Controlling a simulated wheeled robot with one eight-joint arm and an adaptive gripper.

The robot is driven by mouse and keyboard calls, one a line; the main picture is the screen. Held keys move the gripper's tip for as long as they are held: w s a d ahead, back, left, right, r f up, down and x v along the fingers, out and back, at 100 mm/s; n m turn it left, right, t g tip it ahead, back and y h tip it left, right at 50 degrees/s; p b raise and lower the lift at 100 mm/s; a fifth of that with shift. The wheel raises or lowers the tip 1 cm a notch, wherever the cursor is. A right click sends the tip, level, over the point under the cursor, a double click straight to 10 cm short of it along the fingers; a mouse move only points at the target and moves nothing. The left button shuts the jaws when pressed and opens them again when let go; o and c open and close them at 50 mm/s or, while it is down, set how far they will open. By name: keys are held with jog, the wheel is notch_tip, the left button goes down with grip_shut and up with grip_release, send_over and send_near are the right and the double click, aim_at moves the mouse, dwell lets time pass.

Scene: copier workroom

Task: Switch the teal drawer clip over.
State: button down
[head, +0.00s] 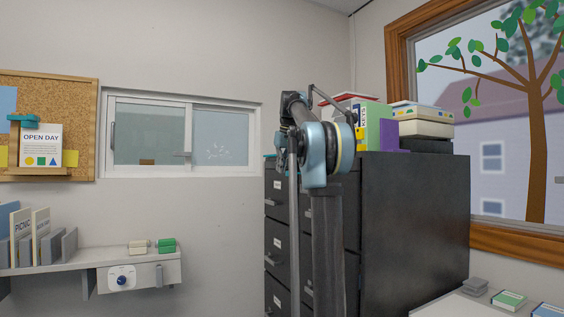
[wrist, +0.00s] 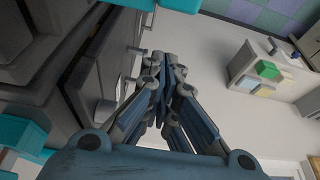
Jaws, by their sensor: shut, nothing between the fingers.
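A dark filing cabinet (head: 415,220) with labelled drawers stands right of centre in the head view, partly behind my arm. In the wrist view its drawer fronts and handles (wrist: 104,108) run along the left. Contact cannot be made out.
Binders (head: 377,125) and boxes (head: 425,122) stand on the cabinet. A corkboard (head: 60,88) with another teal clip (head: 25,118) hangs at left, above a shelf (head: 205,262) with a dial box (head: 121,277). A low white surface (head: 455,304) lies at lower right. Larger teal pieces (wrist: 20,132) edge the wrist view.

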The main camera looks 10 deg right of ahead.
jog(key=shift+s+d+f, duration=0.1)
jog(key=shift+s+d, duration=0.1)
jog(key=shift+s, duration=0.4)
jog(key=shift+s+d+f, duration=0.1)
jog(key=shift+s+d, duration=0.1)
jog(key=shift+s, duration=0.45)
jog(key=shift+s+d, duration=0.2)
jog(key=shift+s, duration=0.4)
jog(key=s+d, duration=0.3)
jog(key=s, duration=0.7)
jog(key=shift+s+d, duration=0.15)
